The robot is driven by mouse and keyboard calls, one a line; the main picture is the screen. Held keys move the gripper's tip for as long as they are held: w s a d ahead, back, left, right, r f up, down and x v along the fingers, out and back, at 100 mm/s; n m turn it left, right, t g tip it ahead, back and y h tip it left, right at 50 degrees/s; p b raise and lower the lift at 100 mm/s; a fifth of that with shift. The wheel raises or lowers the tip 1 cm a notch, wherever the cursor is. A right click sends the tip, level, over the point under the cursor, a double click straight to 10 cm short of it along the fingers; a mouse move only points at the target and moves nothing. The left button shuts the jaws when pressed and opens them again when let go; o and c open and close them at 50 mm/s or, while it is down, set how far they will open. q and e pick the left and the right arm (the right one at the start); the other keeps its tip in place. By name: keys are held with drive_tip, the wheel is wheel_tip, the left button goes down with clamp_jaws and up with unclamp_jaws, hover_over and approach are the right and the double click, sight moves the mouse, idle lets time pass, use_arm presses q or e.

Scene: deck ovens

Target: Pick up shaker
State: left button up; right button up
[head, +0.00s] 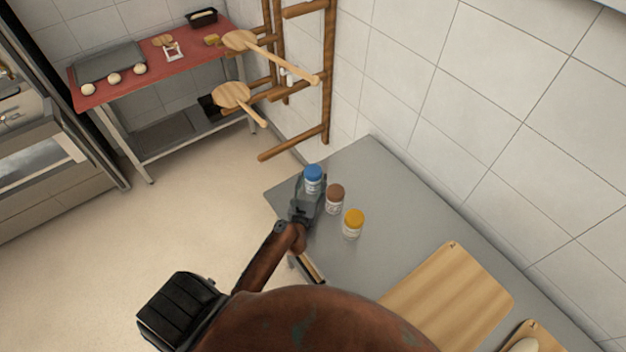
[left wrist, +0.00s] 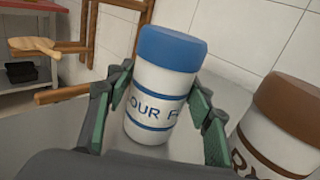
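The task does not say which shaker; three stand on the grey table. One has a blue lid (head: 313,174) and a white body with "FLOUR"-like lettering, partly cut off. It is large in the left wrist view (left wrist: 160,88). Beside it are a brown-lidded shaker (head: 335,197), also in the left wrist view (left wrist: 285,120), and a yellow-lidded shaker (head: 353,223). My left gripper (head: 311,190) has its fingers on either side of the blue-lidded shaker, tips very close to its sides. Whether they press on it I cannot tell. My right gripper is not in view.
The grey table (head: 385,180) runs along the tiled wall, with a wooden board (head: 450,300) to the right of the shakers. A wooden rack (head: 328,80) with peels (head: 232,94) stands beyond the table. A red-topped table (head: 190,68) is at the back left.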

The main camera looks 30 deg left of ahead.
sight(313, 173)
use_arm(q)
drive_tip(key=c, duration=0.9)
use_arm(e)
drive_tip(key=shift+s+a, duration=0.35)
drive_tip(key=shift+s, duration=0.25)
use_arm(q)
drive_tip(key=shift+r, duration=0.1)
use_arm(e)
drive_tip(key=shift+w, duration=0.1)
use_arm(q)
drive_tip(key=shift+r+p, duration=0.35)
drive_tip(key=shift+r, duration=0.2)
wheel_tip(313, 173, up, 3)
drive_tip(key=shift+f+p, duration=0.2)
drive_tip(key=shift+p, duration=0.55)
drive_tip(key=s+a+r+p, duration=0.1)
drive_tip(key=s+a+r, duration=0.1)
drive_tip(key=s+r, duration=0.2)
drive_tip(key=s+a+r+p, duration=0.1)
drive_tip(key=s+a+r, duration=0.1)
drive_tip(key=s+r, duration=0.3)
drive_tip(key=s, duration=0.4)
drive_tip(key=shift+a, duration=0.4)
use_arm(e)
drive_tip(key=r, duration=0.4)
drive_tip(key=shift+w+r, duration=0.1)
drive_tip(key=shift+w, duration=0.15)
